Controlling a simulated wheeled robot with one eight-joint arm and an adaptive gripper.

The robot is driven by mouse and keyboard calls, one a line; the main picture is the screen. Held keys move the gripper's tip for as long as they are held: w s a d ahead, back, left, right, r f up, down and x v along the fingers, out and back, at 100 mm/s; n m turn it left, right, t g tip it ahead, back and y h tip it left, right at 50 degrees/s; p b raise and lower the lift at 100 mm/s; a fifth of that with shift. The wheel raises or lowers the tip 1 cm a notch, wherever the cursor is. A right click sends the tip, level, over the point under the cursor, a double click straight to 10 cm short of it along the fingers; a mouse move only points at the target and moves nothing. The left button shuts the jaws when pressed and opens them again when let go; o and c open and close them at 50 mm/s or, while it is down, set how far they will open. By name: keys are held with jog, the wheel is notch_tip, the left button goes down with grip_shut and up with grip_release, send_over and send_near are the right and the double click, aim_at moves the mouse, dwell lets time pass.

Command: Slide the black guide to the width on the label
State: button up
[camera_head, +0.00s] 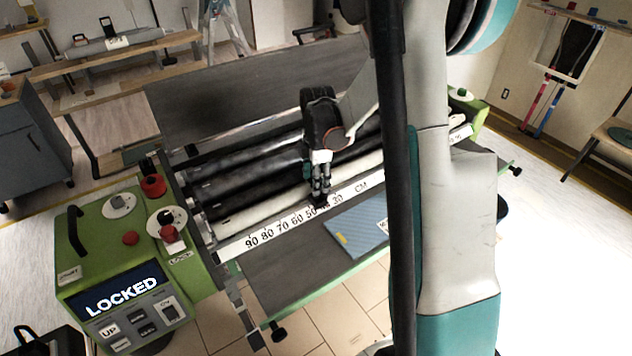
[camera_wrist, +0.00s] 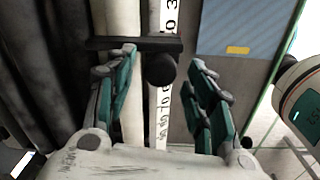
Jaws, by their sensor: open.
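The black guide (camera_wrist: 112,43) is a dark bar with a round knob (camera_wrist: 160,70), lying across the white scale strip (camera_wrist: 158,125) in the wrist view. In the head view the guide (camera_head: 320,204) is a small dark piece at my fingertips, between the 50 and the 30 on the scale (camera_head: 283,231). My gripper (camera_head: 320,192) points down at it. In the wrist view my gripper (camera_wrist: 164,60) is open, one finger on each side of the knob. A small white label (camera_head: 382,225) lies on the blue sheet, partly behind a dark post; its text is unreadable.
The blue sheet (camera_head: 358,236) lies on the dark table, right of the scale's middle. Black and white rollers (camera_head: 250,162) run behind the scale. A green control box (camera_head: 90,225) at left shows "LOCKED" on its screen (camera_head: 122,290). Red knobs (camera_head: 153,186) stand on it.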

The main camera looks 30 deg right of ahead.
jog(key=shift+f, duration=0.3)
grip_shut()
jog(key=a, duration=0.5)
jog(key=shift+s, duration=0.1)
grip_release()
jog(key=shift+r, duration=0.1)
notch_tip(320, 180, up, 12)
jog(key=shift+s, duration=0.25)
